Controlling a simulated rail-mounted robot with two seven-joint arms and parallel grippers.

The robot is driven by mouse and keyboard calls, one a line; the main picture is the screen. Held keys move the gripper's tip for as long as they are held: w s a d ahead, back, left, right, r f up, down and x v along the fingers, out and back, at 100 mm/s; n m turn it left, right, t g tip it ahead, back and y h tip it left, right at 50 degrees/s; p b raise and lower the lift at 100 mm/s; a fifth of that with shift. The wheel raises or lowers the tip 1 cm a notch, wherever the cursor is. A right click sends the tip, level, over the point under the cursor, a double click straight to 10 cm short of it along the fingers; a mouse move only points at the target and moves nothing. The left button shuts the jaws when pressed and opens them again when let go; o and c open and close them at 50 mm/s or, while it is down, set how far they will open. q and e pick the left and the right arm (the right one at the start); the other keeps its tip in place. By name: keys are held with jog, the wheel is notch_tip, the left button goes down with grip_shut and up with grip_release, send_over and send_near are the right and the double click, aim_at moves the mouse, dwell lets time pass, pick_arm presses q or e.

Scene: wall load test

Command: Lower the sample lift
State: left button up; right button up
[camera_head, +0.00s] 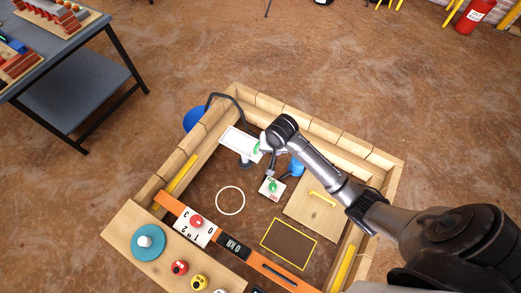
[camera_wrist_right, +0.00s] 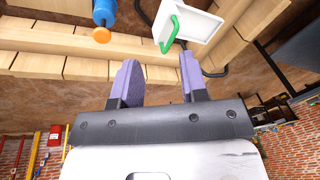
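A white panel (camera_head: 240,144) with a green handle (camera_head: 257,147) stands at the back left inside the wooden frame. It looks like the sample lift, though no label is readable. The white panel (camera_wrist_right: 198,27) and its green handle (camera_wrist_right: 169,35) also show in the right wrist view, beyond the fingertips. My right gripper (camera_wrist_right: 157,68) is open and empty, its two purple fingers apart and short of the handle. In the head view my right arm reaches in from the right and partly hides the area beside the panel. My left gripper is in neither view.
A small white plate with a green knob (camera_head: 273,187) lies nearer. A wooden lid with a yellow handle (camera_head: 322,199) is at right. An orange level (camera_head: 276,270) and a button board (camera_head: 128,227) lie in front. A blue cylinder (camera_wrist_right: 104,12) shows left of the panel in the wrist view.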

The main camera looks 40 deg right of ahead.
jog(key=w+d+f+m+b, duration=0.6)
jog(key=w+d+b, duration=0.1)
jog(key=w+b, duration=0.35)
jog(key=shift+y, duration=0.3)
jog(key=b+x, duration=0.3)
jog(key=x, duration=0.9)
jog(key=shift+w+a+f+b, duration=0.1)
jog(key=shift+f+b, duration=0.3)
jog(key=shift+f, duration=0.3)
grip_shut()
